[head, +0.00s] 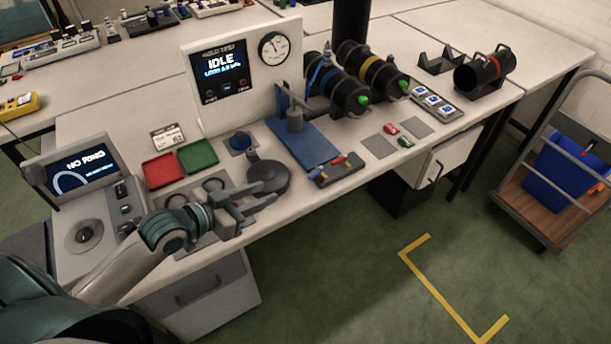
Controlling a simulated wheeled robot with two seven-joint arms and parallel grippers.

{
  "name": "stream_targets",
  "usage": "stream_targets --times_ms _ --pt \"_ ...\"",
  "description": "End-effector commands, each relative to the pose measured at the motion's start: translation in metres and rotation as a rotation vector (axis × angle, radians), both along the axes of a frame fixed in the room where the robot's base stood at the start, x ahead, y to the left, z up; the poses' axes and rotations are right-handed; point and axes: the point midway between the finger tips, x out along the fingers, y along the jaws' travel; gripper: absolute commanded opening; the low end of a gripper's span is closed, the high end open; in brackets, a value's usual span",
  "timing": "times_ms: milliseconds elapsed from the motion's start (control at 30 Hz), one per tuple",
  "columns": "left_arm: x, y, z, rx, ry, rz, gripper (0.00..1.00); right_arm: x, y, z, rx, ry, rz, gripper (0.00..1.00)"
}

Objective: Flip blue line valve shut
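A black cylinder with a blue band (337,87) lies on the bench, with a green tip at its near end. A thin blue line (319,66) rises at its left end. A blue plate (303,140) with a grey post and a blue upright part stands in front of it. I cannot make out for certain which piece is the blue line valve or how its lever is set. My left gripper (266,194) is open and appears empty, at the bench's front beside a dark round disc (268,176), well left of the blue-banded cylinder. My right gripper is not in view.
A yellow-banded cylinder (376,72) lies right of the blue one. The hold test panel (227,76) reads IDLE. Red (161,170) and green (198,155) trays lie left. A tool holder (336,171) lies near the front edge. A cart (549,207) stands right.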

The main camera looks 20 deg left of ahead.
Motion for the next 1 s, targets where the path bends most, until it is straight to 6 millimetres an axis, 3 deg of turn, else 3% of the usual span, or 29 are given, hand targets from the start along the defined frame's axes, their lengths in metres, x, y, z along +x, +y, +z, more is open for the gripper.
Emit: stream_targets --times_ms 267,800,1000 --pt "0.028 -0.012 -0.01 -0.001 0.0 0.003 0.3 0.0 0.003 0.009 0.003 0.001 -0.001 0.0" --pt "0.108 -0.049 -0.047 -0.001 0.001 0.002 0.3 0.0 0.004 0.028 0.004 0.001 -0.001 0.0" --pt "0.13 -0.059 -0.057 -0.002 0.001 0.001 0.3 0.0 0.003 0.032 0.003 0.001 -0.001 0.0"
